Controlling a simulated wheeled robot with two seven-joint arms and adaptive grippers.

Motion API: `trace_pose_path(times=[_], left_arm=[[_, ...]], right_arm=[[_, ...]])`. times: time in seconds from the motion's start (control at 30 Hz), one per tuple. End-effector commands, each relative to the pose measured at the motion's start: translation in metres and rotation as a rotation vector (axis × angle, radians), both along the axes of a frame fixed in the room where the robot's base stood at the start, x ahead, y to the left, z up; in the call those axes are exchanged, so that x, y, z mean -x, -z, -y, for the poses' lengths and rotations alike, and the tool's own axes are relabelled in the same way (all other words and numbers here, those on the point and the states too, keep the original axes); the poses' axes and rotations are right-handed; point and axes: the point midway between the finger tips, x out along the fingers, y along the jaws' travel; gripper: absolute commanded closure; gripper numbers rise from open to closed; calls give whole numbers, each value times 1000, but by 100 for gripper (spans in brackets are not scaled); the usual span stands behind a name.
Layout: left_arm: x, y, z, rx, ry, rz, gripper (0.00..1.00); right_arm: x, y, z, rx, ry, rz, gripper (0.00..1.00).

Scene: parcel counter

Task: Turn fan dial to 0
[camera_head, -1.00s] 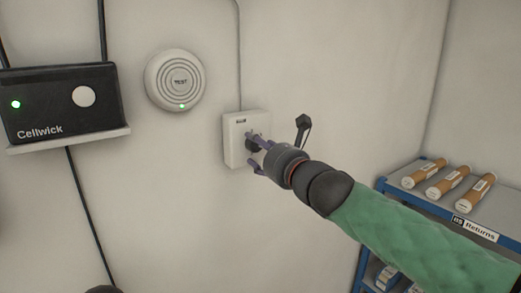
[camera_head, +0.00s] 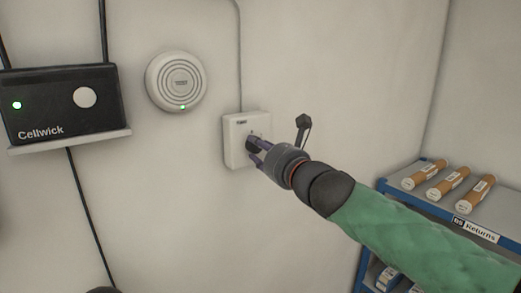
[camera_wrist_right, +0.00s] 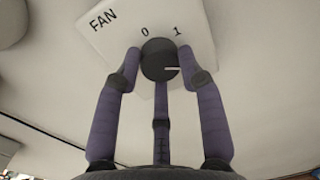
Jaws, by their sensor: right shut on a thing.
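The fan dial (camera_wrist_right: 157,64) is a round dark knob on a white wall box (camera_head: 234,150), marked FAN, 0 and 1 in the right wrist view (camera_wrist_right: 98,32). Its white pointer line points to the picture's right, not at the 0; it lies on the side of the 1. My right gripper (camera_head: 257,150) has purple fingers shut around the dial; in the right wrist view they (camera_wrist_right: 160,66) touch its left and right sides, with a third finger below.
A black Cellwick box (camera_head: 60,105) sits on a small wall shelf at left. A round white device (camera_head: 176,82) with a green light is up and left of the fan box. A blue-edged Returns shelf (camera_head: 420,200) with cardboard tubes (camera_head: 447,184) stands at right.

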Motion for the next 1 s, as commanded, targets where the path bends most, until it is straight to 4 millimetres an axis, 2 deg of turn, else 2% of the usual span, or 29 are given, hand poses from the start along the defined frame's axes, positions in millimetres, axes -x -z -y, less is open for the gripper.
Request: trace_pose_path(times=[0.03, 0.37, 1.0], left_arm=[[0, 1, 0, 0, 0, 0, 4], [0, 6, 0, 0, 0, 0, 4], [0, 24, 0, 0, 0, 0, 4]], right_arm=[[-2, 10, -2, 14, 1, -13, 93], [-3, 13, -2, 129, 1, 60, 93], [-5, 14, 0, 624, -1, 391, 93]])
